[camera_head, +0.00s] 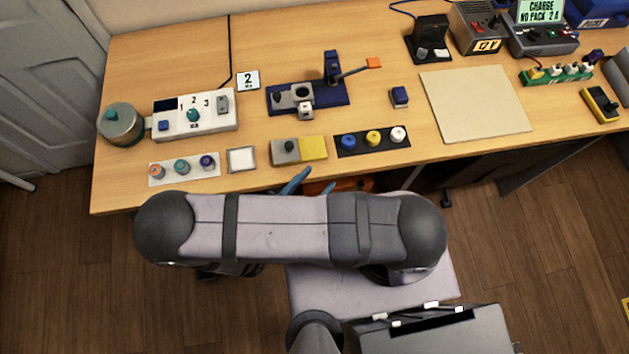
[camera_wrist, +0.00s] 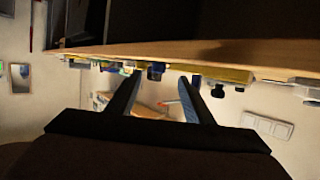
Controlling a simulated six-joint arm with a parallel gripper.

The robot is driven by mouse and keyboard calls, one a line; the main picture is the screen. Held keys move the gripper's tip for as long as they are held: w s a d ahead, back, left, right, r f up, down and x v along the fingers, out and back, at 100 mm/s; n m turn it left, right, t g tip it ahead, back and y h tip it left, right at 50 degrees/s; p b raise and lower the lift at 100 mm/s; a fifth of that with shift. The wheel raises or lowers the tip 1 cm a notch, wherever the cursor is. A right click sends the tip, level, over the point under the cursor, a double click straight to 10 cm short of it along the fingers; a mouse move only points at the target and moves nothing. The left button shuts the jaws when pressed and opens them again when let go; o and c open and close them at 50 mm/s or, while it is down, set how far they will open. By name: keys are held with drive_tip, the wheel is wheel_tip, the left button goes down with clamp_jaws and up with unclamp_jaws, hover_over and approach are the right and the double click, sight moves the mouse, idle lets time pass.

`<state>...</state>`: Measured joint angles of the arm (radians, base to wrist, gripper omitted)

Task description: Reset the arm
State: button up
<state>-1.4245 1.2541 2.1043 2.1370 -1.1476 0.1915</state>
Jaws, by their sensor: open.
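My gripper shows in the wrist view (camera_wrist: 160,85) with its two dark fingers spread apart and nothing between them. In the head view only its bluish fingertips (camera_head: 310,185) show, just off the front edge of the wooden table (camera_head: 240,190). The rest of it is hidden under my arm, which lies folded across the picture in front of the table. The wrist view looks along the table edge (camera_wrist: 200,52), and the items on the table appear upside down there.
Near the front edge lie a strip of colored knobs (camera_head: 183,167), a grey-and-yellow block (camera_head: 300,150) and a black strip with round caps (camera_head: 373,139). A control box (camera_head: 195,115) and a blue fixture (camera_head: 325,95) stand behind. A beige mat (camera_head: 475,103) is bare.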

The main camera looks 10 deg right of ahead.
idle(0.5)
